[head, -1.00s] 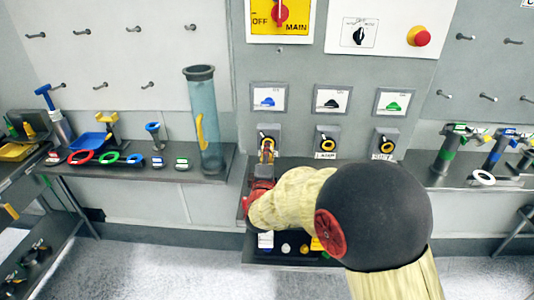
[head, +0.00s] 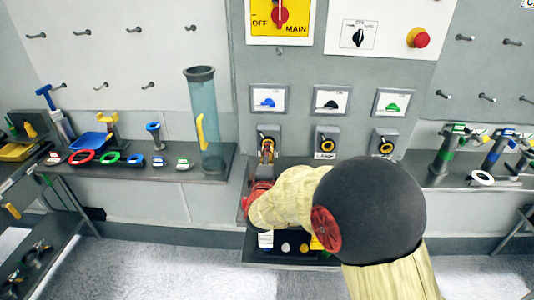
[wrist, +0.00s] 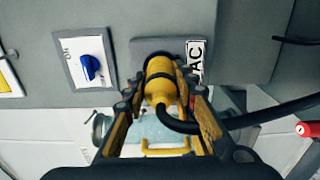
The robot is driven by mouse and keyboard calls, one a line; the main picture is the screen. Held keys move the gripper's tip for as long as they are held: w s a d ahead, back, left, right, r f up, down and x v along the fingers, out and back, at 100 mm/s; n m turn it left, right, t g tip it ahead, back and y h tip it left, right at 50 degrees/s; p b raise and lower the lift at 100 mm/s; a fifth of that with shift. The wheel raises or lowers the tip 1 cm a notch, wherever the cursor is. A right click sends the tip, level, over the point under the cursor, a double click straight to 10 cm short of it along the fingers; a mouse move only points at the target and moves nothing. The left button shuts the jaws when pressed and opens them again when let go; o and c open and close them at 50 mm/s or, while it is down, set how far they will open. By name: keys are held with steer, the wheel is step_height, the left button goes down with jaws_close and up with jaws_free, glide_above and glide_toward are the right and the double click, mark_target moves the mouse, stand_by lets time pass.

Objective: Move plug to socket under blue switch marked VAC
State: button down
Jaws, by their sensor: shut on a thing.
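The yellow plug (wrist: 160,80) is between the fingers of my gripper (wrist: 162,96), which is shut on it. A black cable (wrist: 235,122) runs from the plug off to the right in the wrist view. The plug's front end meets the grey socket (wrist: 139,47) labelled VAC (wrist: 196,62); it covers the opening, so I cannot tell how far in it sits. The blue switch (wrist: 89,67) is left of the socket in the wrist view. In the head view the blue switch (head: 268,101) is above that socket (head: 272,131), with the plug and gripper (head: 267,163) in front of it.
Two other sockets, one labelled LAMP (head: 327,142) and another (head: 386,143), are to the right under black and green switches. A clear tube (head: 211,135) stands on the left shelf. A dark tray (head: 288,257) is below my arm.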

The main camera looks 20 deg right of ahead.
steer(key=shift+x, duration=0.8)
stand_by(0.4)
steer(key=c, duration=1.4)
jaws_free()
